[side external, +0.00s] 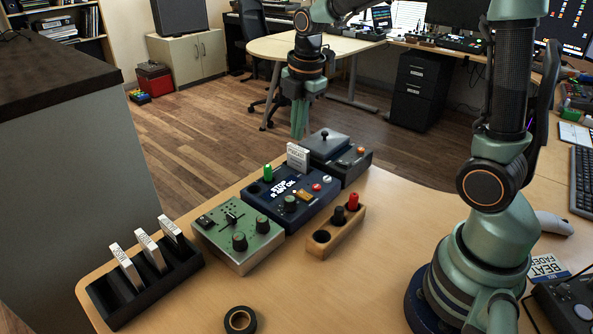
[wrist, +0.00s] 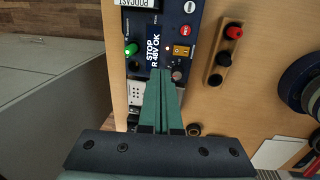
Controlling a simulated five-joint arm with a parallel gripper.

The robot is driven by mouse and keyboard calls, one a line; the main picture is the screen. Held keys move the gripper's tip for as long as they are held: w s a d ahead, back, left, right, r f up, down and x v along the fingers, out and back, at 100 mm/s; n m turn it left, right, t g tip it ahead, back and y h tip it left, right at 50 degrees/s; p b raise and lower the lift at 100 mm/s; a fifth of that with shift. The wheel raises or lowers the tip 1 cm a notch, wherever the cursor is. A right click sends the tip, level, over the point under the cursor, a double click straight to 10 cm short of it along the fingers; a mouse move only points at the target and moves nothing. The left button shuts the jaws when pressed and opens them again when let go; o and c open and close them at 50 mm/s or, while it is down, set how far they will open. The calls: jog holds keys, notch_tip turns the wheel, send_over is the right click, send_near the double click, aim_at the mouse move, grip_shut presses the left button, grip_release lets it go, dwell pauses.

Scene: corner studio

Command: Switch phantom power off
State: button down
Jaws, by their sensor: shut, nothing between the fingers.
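The dark blue box (side external: 262,203) stands mid-table, with a screen (side external: 283,187) whose text in the wrist view (wrist: 153,50) seems to read "STOP R 48V OK". An orange rocker switch (wrist: 181,51) sits right of that screen in a yellowish surround; which way it is tipped is too small to tell. A small red light (wrist: 168,47) shows between screen and switch. My gripper (side external: 299,136) is shut and empty, above and behind the box in the side view. In the wrist view its fingertips (wrist: 166,74) overlap the lower part of the box, below the switch.
A green box (side external: 245,250) with knobs and a black rack of white cards (side external: 150,285) stand left. A dark lidded box (side external: 350,165) stands behind. A wooden block (side external: 335,232) with red and black plugs is at right. A tape roll (side external: 240,320) lies in front.

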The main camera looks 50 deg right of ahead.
jog(key=s, duration=0.3)
jog(key=shift+s, duration=0.25)
send_near(302, 191)
jog(key=f, duration=0.5)
jog(key=shift+w+d, duration=0.1)
jog(key=shift+w, duration=0.25)
jog(key=shift+w+f, duration=0.15)
jog(key=shift+f, duration=0.75)
